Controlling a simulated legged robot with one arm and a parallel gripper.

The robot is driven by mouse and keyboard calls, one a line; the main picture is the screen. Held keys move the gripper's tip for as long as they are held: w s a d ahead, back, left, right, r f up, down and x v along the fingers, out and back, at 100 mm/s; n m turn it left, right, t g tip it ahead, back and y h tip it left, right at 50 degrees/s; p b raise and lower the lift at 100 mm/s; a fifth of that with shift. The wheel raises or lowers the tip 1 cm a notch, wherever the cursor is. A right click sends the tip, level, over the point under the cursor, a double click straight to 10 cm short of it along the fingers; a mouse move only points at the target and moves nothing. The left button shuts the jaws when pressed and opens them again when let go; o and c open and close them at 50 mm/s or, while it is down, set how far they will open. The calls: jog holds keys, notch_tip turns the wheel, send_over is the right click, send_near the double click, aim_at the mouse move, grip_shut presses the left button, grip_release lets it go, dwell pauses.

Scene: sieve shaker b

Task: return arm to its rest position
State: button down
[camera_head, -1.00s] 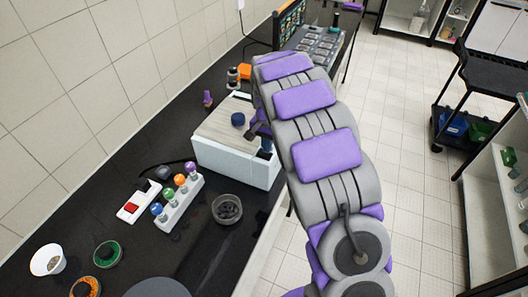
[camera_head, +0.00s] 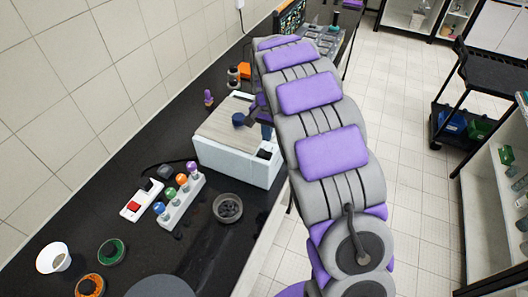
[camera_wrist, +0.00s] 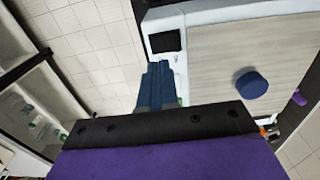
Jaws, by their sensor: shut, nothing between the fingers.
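My arm reaches up through the middle of the head view, bent over beside the white machine (camera_head: 232,163) with a wood-look top. My gripper (camera_head: 266,131) is partly hidden by the arm, near the machine's right edge. In the wrist view its dark blue fingers (camera_wrist: 160,75) are together with nothing between them. A dark blue round knob (camera_head: 238,119) stands on the machine's top, apart from the fingers; it also shows in the wrist view (camera_wrist: 250,83).
The black counter holds a rack of colored-top vials (camera_head: 180,200), a power strip with a red switch (camera_head: 136,205), a bowl of dark pieces (camera_head: 227,208), and several small containers at front left. Tiled floor lies open to the right, with a black cart (camera_head: 462,125) beyond.

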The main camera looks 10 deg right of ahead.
dwell(0.3)
jog(key=s+n+g+b, duration=0.1)
jog(key=s+n+b, duration=0.6)
jog(key=s, duration=3.5)
jog(key=shift+r+g, duration=0.35)
jog(key=shift+g, duration=0.05)
